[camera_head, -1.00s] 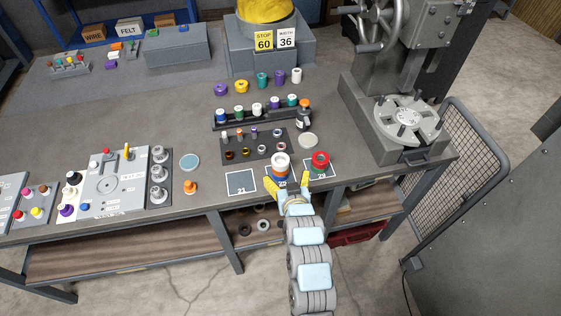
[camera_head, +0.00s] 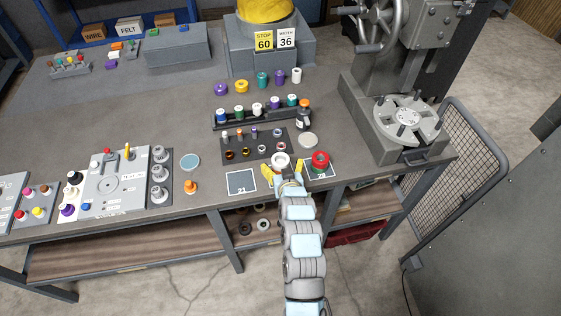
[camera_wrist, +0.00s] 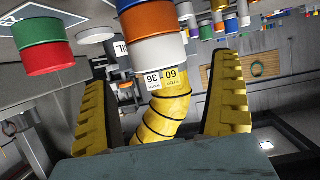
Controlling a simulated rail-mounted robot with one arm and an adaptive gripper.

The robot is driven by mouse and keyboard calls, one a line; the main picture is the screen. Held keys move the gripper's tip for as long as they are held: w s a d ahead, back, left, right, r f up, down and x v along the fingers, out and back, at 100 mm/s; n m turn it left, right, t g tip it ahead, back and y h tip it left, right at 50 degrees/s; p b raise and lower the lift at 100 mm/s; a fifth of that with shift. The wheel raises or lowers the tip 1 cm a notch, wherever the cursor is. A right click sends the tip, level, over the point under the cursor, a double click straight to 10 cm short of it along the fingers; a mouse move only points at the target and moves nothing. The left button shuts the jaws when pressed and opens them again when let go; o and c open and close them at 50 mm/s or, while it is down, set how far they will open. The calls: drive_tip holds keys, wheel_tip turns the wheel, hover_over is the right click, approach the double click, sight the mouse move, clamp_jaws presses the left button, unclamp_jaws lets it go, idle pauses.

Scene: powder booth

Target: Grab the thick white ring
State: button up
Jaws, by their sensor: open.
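The thick white ring (camera_head: 281,167) is the top of a stack on the front part of the bench, and it also shows in the wrist view (camera_wrist: 160,52). An orange ring (camera_wrist: 153,20) and a blue ring lie under it; the wrist picture is turned over, so they appear above it. My gripper (camera_head: 285,172) is open at the front side of the stack, one yellow finger toward each side. In the wrist view my gripper (camera_wrist: 163,75) has the white ring between and beyond its fingertips, with gaps on both sides. I see no contact.
A red-topped stack (camera_head: 320,160) with green below stands close on the right, on another marked square. An empty square marked 21 (camera_head: 241,182) lies to the left.

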sight(279, 157)
drive_tip(key=x, duration=0.3)
drive_tip(key=shift+f, duration=0.25)
drive_tip(key=shift+w+f, duration=0.1)
drive_tip(key=shift+w, duration=0.4)
drive_tip(key=c, duration=1.4)
